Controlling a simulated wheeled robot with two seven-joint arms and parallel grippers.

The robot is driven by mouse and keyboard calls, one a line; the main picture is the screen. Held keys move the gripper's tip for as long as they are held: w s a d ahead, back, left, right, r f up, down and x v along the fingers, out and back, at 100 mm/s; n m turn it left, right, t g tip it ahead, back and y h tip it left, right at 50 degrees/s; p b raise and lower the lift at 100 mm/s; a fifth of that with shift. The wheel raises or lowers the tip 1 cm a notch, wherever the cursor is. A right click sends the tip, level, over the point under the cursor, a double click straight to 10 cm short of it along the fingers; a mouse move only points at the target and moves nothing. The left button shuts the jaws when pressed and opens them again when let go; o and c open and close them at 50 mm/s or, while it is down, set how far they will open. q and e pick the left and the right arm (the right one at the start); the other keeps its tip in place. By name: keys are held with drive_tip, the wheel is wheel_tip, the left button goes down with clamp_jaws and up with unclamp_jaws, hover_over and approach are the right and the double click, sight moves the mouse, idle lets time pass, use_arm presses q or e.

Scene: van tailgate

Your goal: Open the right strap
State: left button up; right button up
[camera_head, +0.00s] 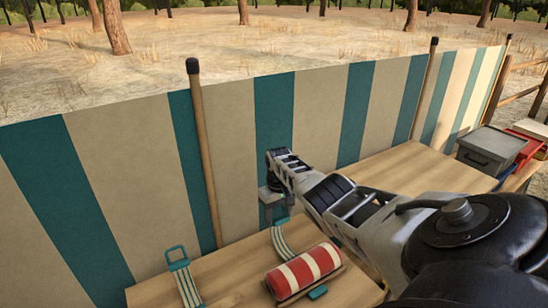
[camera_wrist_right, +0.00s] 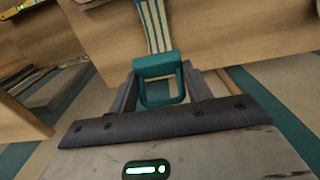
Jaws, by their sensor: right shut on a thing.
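The right strap (camera_head: 283,242) is a striped white and teal band on the wooden board, beside a red and white roll. Its teal loop handle shows large in the right wrist view (camera_wrist_right: 160,68), with the striped band running up from it. My right gripper (camera_head: 276,212) is at that handle, at the board's far edge. Its fingers, one on each side of the handle in the right wrist view, are shut on it. The left strap (camera_head: 187,284) lies on the board with its teal loop handle (camera_head: 177,257) free. My left gripper is out of view.
The red and white striped roll (camera_head: 303,270) lies on the wooden board (camera_head: 235,268), with a teal piece (camera_head: 318,293) at its near side. A striped windbreak with wooden posts (camera_head: 204,155) stands behind. A grey box (camera_head: 489,150) is at the far right.

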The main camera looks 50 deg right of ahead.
drive_tip(key=shift+w+a+r, duration=0.1)
drive_tip(key=shift+w+a, duration=0.15)
drive_tip(key=shift+w, duration=0.15)
drive_tip(key=o, duration=1.1)
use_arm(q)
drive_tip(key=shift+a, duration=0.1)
use_arm(e)
drive_tip(key=shift+s+d, duration=0.1)
drive_tip(key=shift+r+p, duration=0.4)
drive_tip(key=shift+r, duration=0.05)
use_arm(q)
drive_tip(key=p, duration=0.2)
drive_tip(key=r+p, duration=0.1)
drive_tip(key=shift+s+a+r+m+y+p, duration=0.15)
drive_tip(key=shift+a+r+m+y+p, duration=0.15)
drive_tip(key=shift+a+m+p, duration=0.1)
use_arm(e)
wheel_tip(320, 180, up, 15)
